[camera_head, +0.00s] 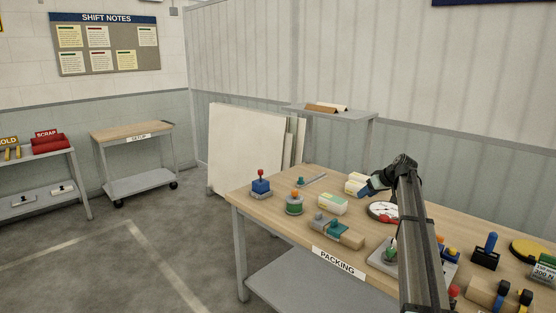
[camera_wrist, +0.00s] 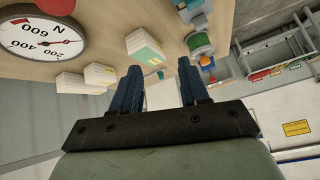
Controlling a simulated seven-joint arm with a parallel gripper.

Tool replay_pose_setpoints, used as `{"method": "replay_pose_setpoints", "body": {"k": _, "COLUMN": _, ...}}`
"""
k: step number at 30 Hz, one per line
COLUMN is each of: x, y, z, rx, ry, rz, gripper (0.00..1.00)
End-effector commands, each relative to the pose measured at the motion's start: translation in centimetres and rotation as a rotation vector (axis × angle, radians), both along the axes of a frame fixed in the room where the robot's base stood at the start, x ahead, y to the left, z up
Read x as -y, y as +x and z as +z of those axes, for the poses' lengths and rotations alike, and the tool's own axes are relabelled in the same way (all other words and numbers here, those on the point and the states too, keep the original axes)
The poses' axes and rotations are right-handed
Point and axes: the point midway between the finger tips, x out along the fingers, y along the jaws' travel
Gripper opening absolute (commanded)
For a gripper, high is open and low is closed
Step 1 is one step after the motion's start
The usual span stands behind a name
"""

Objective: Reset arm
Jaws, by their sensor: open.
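My gripper (camera_head: 368,188) hangs above the packing table (camera_head: 258,199), near its back edge. In the wrist view its two blue fingers (camera_wrist: 160,72) are spread apart with nothing between them. My dark arm reaches up from the front of the table and hides part of the tabletop. A round white dial gauge (camera_head: 381,211) lies beside my gripper and shows large in the wrist view (camera_wrist: 40,36).
A blue block with a red knob (camera_head: 261,186), a green spool (camera_head: 294,206), a pale block (camera_head: 333,205) and a teal-and-tan clamp-like piece (camera_head: 338,232) stand left of my arm.

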Motion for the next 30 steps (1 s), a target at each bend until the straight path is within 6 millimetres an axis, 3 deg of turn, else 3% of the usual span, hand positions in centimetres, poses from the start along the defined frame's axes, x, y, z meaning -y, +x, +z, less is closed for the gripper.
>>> {"method": "replay_pose_setpoints", "body": {"k": 1, "x": -3.2, "y": 0.8, "z": -0.2, "rx": 0.007, "ry": 0.038, "rz": -0.021, "gripper": 0.45}}
{"method": "replay_pose_setpoints", "body": {"k": 6, "x": -13.0, "y": 3.3, "z": -0.4, "rx": 0.022, "ry": 0.189, "rz": -0.115, "gripper": 0.45}}
{"method": "replay_pose_setpoints", "body": {"k": 11, "x": -22.1, "y": 4.1, "z": -1.8, "rx": 0.004, "ry": 0.342, "rz": -0.203, "gripper": 0.45}}
{"method": "replay_pose_setpoints", "body": {"k": 14, "x": -27.2, "y": 3.2, "z": -5.1, "rx": -0.040, "ry": 0.420, "rz": -0.259, "gripper": 0.45}}
{"method": "replay_pose_setpoints", "body": {"k": 15, "x": -28.5, "y": 2.5, "z": -7.1, "rx": -0.066, "ry": 0.435, "rz": -0.280, "gripper": 0.45}}
{"method": "replay_pose_setpoints", "body": {"k": 20, "x": -29.9, "y": -0.8, "z": -14.9, "rx": -0.159, "ry": 0.420, "rz": -0.328, "gripper": 0.45}}
{"method": "replay_pose_setpoints", "body": {"k": 30, "x": -28.3, "y": -10.4, "z": -30.5, "rx": -0.348, "ry": 0.283, "rz": -0.366, "gripper": 0.45}}
